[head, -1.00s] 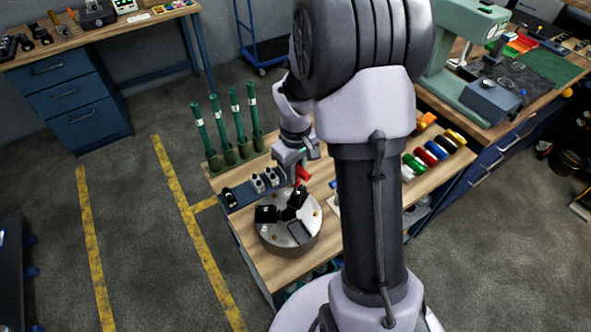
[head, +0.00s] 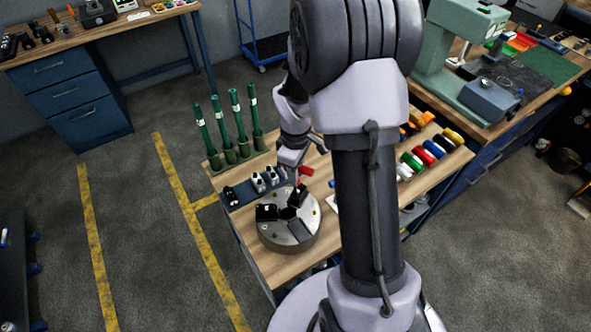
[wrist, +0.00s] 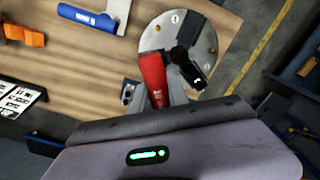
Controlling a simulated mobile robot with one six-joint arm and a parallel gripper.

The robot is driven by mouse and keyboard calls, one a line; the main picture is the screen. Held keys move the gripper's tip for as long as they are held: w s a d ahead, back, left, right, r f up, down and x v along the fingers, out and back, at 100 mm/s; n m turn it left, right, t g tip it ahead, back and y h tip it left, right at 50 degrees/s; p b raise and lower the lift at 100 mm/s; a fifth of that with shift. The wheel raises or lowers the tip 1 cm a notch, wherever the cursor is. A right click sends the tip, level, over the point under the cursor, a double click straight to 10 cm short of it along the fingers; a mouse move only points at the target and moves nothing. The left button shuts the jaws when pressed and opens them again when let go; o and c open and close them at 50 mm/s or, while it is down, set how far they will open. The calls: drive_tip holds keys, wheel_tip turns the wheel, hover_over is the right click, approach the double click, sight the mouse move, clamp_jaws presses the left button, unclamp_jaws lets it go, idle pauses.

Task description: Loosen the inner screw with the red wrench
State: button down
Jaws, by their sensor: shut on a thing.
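The red wrench (wrist: 154,78) is in my gripper (wrist: 160,98), its red handle rising from the fingers in the wrist view. The red wrench (head: 305,170) also shows as a small red piece beside my gripper (head: 293,165) in the head view. A round metal chuck (wrist: 150,38) with black jaws lies just beyond the gripper. In the head view, the chuck (head: 273,232) sits on the bench below my gripper. A black jaw (wrist: 186,64) lies right beside the wrench. I cannot make out the inner screw, or whether the wrench touches it.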

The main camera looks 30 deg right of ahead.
drive_tip(key=shift+n, duration=0.4)
drive_tip(key=shift+r+n+p, duration=0.15)
drive_tip(key=shift+n+p, duration=0.3)
drive_tip(key=shift+n, duration=0.95)
drive_tip(key=shift+n+p, duration=0.45)
drive_tip(key=shift+n, duration=0.95)
